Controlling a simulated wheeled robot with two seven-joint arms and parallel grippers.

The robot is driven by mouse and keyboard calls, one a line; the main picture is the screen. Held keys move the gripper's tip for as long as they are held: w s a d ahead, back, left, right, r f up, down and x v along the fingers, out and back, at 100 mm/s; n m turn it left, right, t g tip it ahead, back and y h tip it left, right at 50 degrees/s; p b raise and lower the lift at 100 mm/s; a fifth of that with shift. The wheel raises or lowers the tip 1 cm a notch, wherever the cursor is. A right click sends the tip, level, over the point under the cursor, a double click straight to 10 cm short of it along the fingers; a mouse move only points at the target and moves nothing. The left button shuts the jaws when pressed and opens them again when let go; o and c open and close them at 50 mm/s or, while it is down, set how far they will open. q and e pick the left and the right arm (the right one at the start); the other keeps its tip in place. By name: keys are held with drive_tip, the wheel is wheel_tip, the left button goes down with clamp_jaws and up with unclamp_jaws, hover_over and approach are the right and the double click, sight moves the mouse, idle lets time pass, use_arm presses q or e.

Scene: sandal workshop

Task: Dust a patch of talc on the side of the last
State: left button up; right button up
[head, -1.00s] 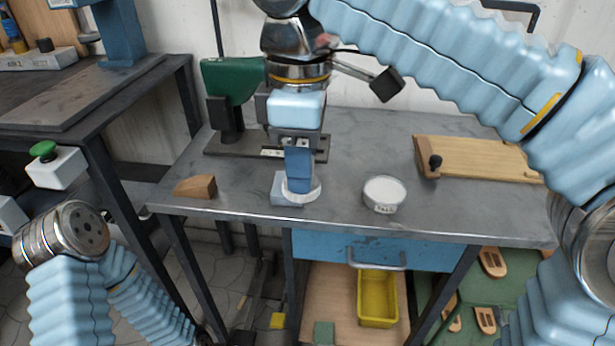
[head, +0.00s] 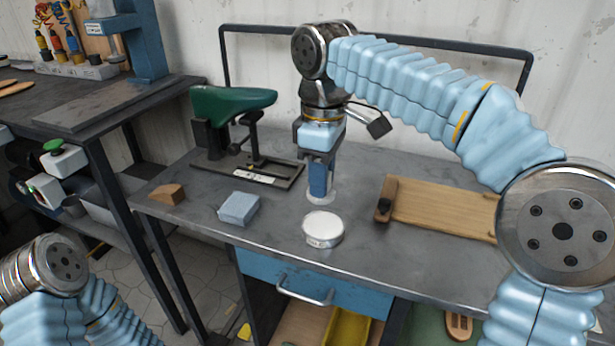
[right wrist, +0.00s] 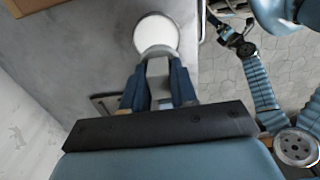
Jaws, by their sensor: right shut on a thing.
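The green last (head: 232,103) is mounted on a dark stand at the back left of the bench. The round white talc tin (head: 323,228) stands near the bench's front edge. My right gripper (head: 319,188) points down just behind the tin, to the right of the last and apart from it. It is shut on a small pale round puff (head: 320,198), which shows below the fingers.
A blue block (head: 239,208) and a brown wooden wedge (head: 167,194) lie on the bench's left half. A wooden board (head: 440,212) with an end stop lies at the right. The stand's base (head: 262,174) reaches towards the gripper. A second bench (head: 110,105) stands left.

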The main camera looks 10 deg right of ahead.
drive_tip(key=shift+w+d+f, duration=0.1)
drive_tip(key=shift+d+f, duration=0.2)
drive_tip(key=shift+d, duration=0.05)
drive_tip(key=shift+f, duration=0.55)
wheel_tip(320, 180, down, 4)
drive_tip(key=b, duration=0.4)
drive_tip(key=shift+f+b, duration=0.3)
drive_tip(key=shift+b, duration=0.25)
drive_tip(key=shift+f, duration=0.45)
drive_tip(key=shift+f, duration=0.1)
idle(1.2)
